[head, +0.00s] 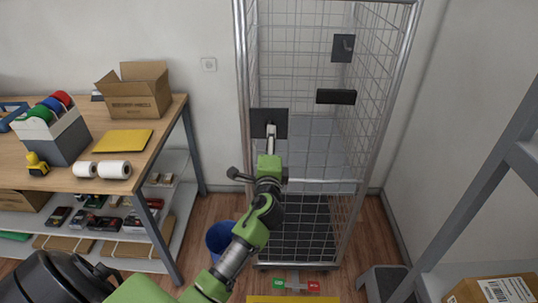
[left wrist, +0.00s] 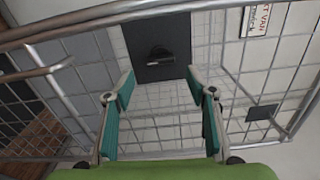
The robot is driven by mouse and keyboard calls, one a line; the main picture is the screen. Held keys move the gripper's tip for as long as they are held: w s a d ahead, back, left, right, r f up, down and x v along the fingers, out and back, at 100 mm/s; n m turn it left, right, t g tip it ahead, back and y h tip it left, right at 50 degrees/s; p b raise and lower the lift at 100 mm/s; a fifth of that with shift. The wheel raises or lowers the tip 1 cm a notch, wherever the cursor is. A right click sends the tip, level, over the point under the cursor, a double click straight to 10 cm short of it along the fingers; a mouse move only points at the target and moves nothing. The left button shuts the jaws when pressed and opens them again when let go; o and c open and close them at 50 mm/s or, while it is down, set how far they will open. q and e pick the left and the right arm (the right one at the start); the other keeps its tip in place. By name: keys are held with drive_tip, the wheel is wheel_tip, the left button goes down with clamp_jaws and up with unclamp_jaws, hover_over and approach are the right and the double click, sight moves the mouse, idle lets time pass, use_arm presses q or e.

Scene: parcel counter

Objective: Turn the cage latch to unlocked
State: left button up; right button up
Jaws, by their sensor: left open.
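The roll cage (head: 245,60) stands against the back wall. My left gripper (head: 270,130) is at its front, before a dark square plate (head: 256,116). In the left wrist view a dark plate (left wrist: 135,35) carries a short dark latch handle (left wrist: 160,55), which lies roughly sideways there. My left gripper (left wrist: 160,85) is open below the handle in that view, with nothing between its teal fingertips. The gripper looks apart from the handle. In the head view the gripper hides part of the plate in front of it. My right gripper is not in view.
Another dark plate (head: 343,47) and a black bar (head: 336,97) sit on the cage. A workbench (head: 170,125) with a cardboard box (head: 138,100) stands left. A blue bin (head: 218,238) is on the floor beside the cage. A grey frame (head: 480,180) stands right.

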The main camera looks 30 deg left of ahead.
use_arm(q)
drive_tip(key=v, duration=0.6)
drive_tip(key=shift+s, duration=0.3)
drive_tip(key=shift+d, duration=0.1)
drive_tip(key=s+d+f+n+g+h+b, duration=0.1)
drive_tip(key=s+d+f+g+h, duration=0.15)
drive_tip(key=f, duration=1.45)
drive_tip(key=s+d+f+g+h+b, duration=0.2)
drive_tip(key=s+d+f+h, duration=0.15)
drive_tip(key=f, duration=1.35)
drive_tip(key=s+d+f+n+g+h+b, duration=0.1)
drive_tip(key=s+d+f+n+g, duration=0.1)
drive_tip(key=s+f, duration=0.65)
drive_tip(key=s+d+f+n+g+h+b, duration=0.1)
drive_tip(key=s+d+f+g, duration=0.2)
drive_tip(key=s+f, duration=0.55)
drive_tip(key=s+f+n+g, duration=0.1)
drive_tip(key=s+f+n, duration=0.1)
drive_tip(key=s+f, duration=0.4)
drive_tip(key=s+f+n+g+b, duration=0.1)
drive_tip(key=s+f, duration=0.5)
drive_tip(key=s, duration=0.6)
drive_tip(key=s+d+f+n+g+h+b, duration=0.1)
drive_tip(key=s+f+n+g, duration=0.2)
drive_tip(key=s+f, duration=0.3)
drive_tip(key=s, duration=0.3)
drive_tip(key=shift+s, duration=0.2)
drive_tip(key=shift+c, duration=0.4)
